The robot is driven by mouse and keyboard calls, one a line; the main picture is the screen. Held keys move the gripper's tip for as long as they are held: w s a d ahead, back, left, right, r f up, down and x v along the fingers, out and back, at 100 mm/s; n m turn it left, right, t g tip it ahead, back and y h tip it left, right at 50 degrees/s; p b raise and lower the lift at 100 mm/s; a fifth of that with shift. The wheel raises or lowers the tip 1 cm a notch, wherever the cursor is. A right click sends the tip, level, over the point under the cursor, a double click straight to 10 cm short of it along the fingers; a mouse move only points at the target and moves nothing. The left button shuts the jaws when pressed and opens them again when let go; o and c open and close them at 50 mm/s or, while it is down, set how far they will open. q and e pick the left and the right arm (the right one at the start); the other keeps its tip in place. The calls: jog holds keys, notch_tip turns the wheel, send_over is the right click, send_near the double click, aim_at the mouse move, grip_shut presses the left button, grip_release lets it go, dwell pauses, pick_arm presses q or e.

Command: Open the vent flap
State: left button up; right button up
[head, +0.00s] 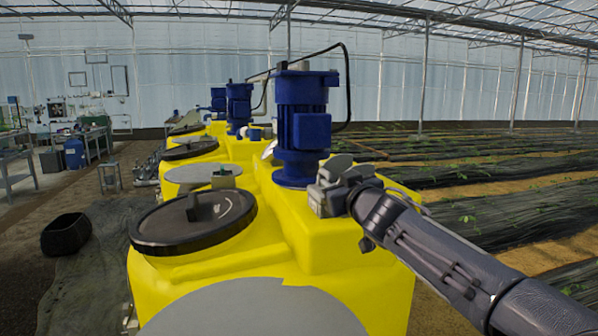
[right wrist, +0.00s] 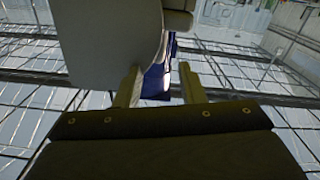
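My right gripper (head: 328,190) is in front of the foot of the nearest blue motor (head: 302,125), above the yellow tank (head: 330,245). In the right wrist view its two fingers (right wrist: 160,86) stand apart, with nothing visibly clasped between them. A pale grey rounded plate (right wrist: 110,45) is close at the upper left there, by the left finger; I cannot tell whether it touches. It may be the vent flap. In the head view a small pale tilted disc (head: 269,149) shows left of the motor, partly hidden by it. My left gripper is out of view.
A black round lid (head: 194,220) with a raised handle sits on the nearest tank. More yellow tanks and blue motors run in a row behind. A black cable (head: 347,90) loops from the motor. Planted beds (head: 500,200) lie right; benches and a black tub (head: 66,235) stand left.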

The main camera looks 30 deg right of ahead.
aim_at(330, 178)
jog(key=p+x, duration=0.1)
jog(key=x, duration=0.6)
jog(key=shift+w+d, duration=0.2)
jog(key=shift+w, duration=0.15)
grip_shut()
